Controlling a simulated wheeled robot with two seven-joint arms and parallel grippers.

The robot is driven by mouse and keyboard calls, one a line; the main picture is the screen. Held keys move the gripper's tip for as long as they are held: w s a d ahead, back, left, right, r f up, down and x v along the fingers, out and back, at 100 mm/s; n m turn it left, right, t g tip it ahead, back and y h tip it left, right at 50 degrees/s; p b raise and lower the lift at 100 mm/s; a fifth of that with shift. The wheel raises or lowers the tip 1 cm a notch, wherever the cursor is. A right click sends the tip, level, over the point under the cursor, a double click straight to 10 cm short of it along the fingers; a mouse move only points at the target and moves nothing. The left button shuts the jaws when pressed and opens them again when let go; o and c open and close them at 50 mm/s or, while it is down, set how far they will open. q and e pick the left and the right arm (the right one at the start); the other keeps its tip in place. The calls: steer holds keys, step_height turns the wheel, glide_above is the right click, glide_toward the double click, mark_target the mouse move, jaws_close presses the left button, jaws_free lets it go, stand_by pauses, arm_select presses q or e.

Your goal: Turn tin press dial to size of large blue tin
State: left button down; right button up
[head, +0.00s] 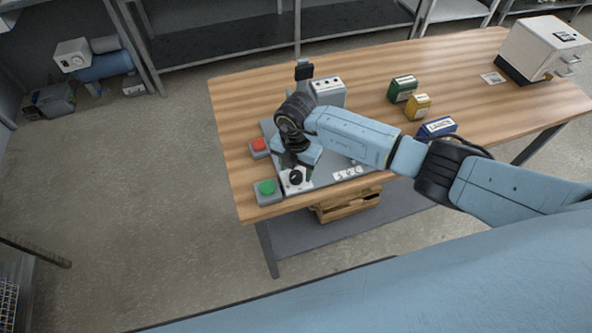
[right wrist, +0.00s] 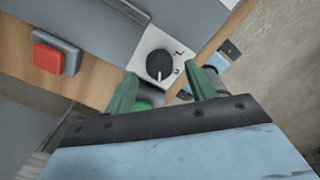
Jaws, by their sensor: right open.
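The tin press dial (head: 295,178) is a round black knob on a white plate near the front edge of the press. In the right wrist view the dial (right wrist: 160,65) shows a white pointer line, with a letter L at its upper right on the plate. My right gripper (head: 298,163) is above the dial, its green fingers (right wrist: 158,88) apart, one on each side below the knob in the picture; contact cannot be told. The blue tin (head: 437,127), labelled on top, stands on the table, partly behind my right arm. My left gripper is not in view.
A green button (head: 267,190) and a red button (head: 259,147) sit left of the press plate. Green (head: 402,88) and yellow (head: 418,106) tins stand near the blue one. A white machine (head: 540,50) stands at the table's far right.

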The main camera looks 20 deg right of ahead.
mark_target(296, 177)
steer(key=shift+f, duration=1.1)
steer(key=c, duration=1)
steer(key=shift+o, duration=0.2)
